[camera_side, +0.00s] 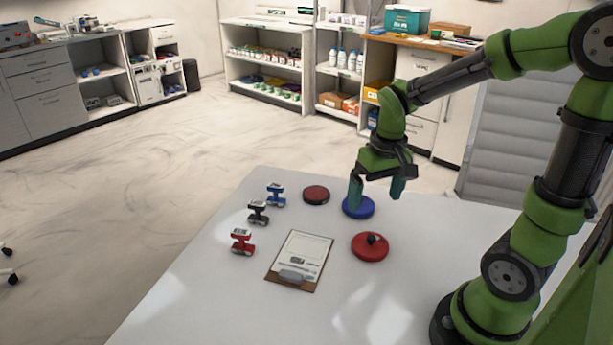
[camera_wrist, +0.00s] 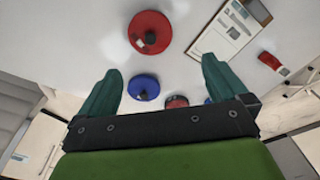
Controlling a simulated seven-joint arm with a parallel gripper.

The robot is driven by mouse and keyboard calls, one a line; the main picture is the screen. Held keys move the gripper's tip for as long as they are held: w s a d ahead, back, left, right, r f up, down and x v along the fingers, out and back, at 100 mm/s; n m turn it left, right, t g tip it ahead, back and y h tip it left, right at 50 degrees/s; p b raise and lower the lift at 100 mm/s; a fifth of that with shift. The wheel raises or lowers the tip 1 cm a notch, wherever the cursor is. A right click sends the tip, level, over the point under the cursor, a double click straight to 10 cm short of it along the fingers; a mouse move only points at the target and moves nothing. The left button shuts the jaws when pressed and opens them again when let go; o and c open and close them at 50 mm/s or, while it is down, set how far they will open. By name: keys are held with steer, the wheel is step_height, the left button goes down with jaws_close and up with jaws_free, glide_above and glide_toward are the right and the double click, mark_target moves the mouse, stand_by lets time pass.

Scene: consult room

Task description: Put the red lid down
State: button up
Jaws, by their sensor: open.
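The red lid (camera_side: 370,247) is a round disc with a dark knob, lying flat on the white table with its knob up. In the wrist view the red lid (camera_wrist: 165,25) is beyond the fingertips, near the top. A blue lid (camera_side: 366,213) lies behind it; in the wrist view this blue lid (camera_wrist: 143,92) shows between the fingers. My gripper (camera_side: 376,193) is open and empty, fingers pointing down, near the blue lid and apart from the red lid. In the side view one finger overlaps the blue lid; contact cannot be told. The gripper (camera_wrist: 160,72) also shows in the wrist view.
A dark red round piece (camera_side: 316,195) lies left of the blue lid. A clipboard (camera_side: 303,256) with paper lies left of the red lid. Red (camera_side: 242,241), dark (camera_side: 258,212) and blue (camera_side: 276,194) small objects stand along the left edge. The table (camera_side: 215,300) is clear at the front.

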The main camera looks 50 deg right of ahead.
steer(key=s+a+r+n+t+y, duration=0.1)
steer(key=s+a+r+t, duration=0.3)
steer(key=a+r, duration=0.5)
steer(key=shift+s+a+r+t+y, duration=0.2)
steer(key=shift+a+r+t+y, duration=0.3)
steer(key=shift+t, duration=0.7)
